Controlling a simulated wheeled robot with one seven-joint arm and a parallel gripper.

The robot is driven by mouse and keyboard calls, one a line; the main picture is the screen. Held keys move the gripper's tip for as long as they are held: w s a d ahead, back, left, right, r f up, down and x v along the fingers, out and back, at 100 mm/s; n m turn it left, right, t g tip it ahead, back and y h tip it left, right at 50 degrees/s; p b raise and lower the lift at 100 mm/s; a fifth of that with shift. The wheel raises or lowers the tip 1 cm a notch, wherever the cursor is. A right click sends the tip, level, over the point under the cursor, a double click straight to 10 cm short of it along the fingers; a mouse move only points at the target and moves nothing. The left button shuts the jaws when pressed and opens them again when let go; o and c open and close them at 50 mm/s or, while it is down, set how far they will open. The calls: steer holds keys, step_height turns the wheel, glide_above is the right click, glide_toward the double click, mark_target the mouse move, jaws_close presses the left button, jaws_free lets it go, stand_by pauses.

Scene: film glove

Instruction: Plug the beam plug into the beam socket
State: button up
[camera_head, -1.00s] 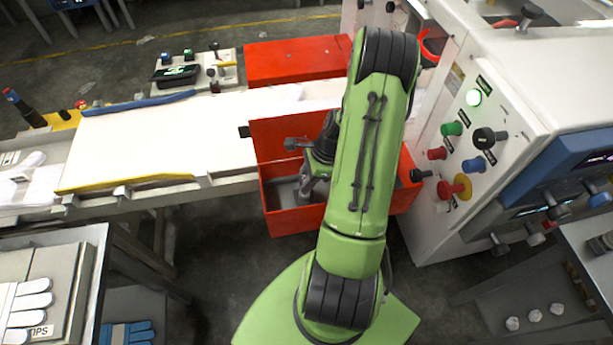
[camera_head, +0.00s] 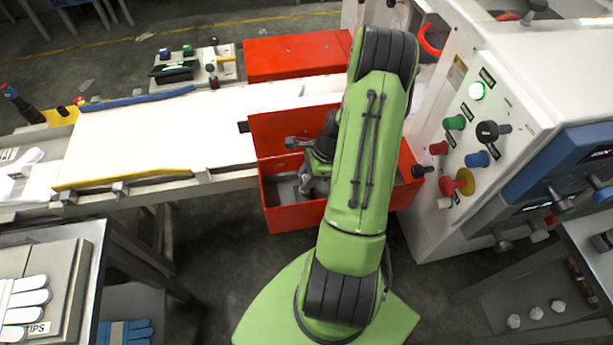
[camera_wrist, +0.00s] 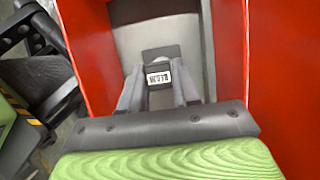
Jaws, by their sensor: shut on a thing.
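A small dark plug (camera_wrist: 159,53) with a white label, its print upside down and appearing to read BEAM, sits between my fingers in the wrist view. My gripper (camera_wrist: 160,92) is shut on it, with one grey finger at each side. In the head view my gripper (camera_head: 306,184) is low inside the open red guard box, partly hidden behind my green arm. The plug cannot be made out there. I cannot pick out the beam socket in either view.
Red walls of the box (camera_head: 292,220) stand close on both sides of my gripper. A white conveyor belt (camera_head: 150,140) lies to the left. The white machine panel (camera_head: 425,205) with several knobs stands to the right. A second red cover (camera_head: 298,56) is behind.

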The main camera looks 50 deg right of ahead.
steer(key=shift+f+b, duration=0.45)
steer(key=shift+f, duration=0.25)
steer(key=o, duration=1.1)
steer(key=p+v, duration=0.5)
steer(key=v, duration=1)
steer(key=shift+r, duration=0.4)
steer(key=shift+d, duration=0.15)
